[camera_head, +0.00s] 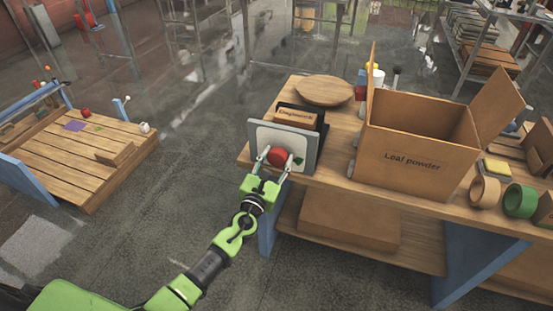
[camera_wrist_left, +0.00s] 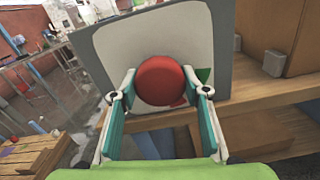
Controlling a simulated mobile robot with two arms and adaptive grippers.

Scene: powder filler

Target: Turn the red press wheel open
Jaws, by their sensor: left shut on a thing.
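The red press wheel (camera_head: 278,156) is a round red knob on the white and grey front panel (camera_head: 258,136) of a small machine at the left end of the workbench. In the left wrist view the wheel (camera_wrist_left: 160,81) sits between the fingertips of my left gripper (camera_wrist_left: 160,90). In the head view my left gripper (camera_head: 274,162) has a finger on each side of the wheel and is shut on it. A small green mark (camera_wrist_left: 203,75) shows on the panel beside the wheel. My right gripper is not in view.
A cardboard box labelled "Leaf powder" (camera_head: 412,161) stands open to the right of the machine. A round wooden board (camera_head: 323,91) lies behind it. A low slatted wooden table (camera_head: 75,165) stands at the left, with open floor between.

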